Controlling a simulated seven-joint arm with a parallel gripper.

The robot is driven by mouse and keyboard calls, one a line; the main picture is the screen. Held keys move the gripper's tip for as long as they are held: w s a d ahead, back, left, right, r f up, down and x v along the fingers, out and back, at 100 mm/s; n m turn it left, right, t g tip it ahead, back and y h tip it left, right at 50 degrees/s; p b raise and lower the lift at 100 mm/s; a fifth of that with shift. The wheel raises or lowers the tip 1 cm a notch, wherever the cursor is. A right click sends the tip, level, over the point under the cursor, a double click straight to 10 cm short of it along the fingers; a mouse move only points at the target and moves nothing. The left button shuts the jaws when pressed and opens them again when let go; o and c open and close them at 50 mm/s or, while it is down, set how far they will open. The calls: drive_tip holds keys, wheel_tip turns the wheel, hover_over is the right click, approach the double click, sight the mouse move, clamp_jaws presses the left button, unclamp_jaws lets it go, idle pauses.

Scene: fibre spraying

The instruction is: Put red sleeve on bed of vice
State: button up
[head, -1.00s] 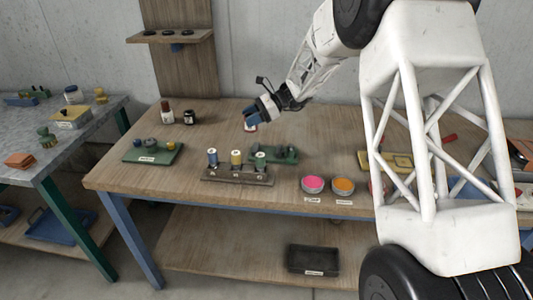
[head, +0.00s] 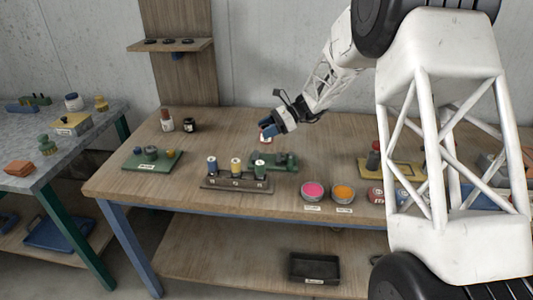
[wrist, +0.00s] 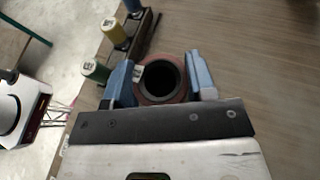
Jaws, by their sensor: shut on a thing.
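My gripper (head: 267,133) is in the air above the back middle of the wooden bench in the head view. It is shut on the red sleeve, of which a small reddish and pale part (head: 265,139) shows there. In the wrist view the sleeve (wrist: 159,100) is a dull red ring with a dark bore, between the two blue fingers of my gripper (wrist: 162,75). A green vice-like fixture (head: 285,162) stands on the bench below and slightly right of my gripper in the head view. Its bed is too small to make out.
A rack (head: 235,183) with blue, yellow and green spools stands in front of the green fixture. A green tray (head: 165,164) lies to the left, with two bottles (head: 177,123) behind.

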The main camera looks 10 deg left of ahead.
drive_tip(key=shift+f, duration=2.4)
drive_tip(key=shift+f, duration=1.85)
drive_tip(key=shift+f, duration=0.15)
drive_tip(key=o, duration=1.1)
drive_tip(key=v, duration=1.2)
drive_tip(key=shift+w, duration=0.1)
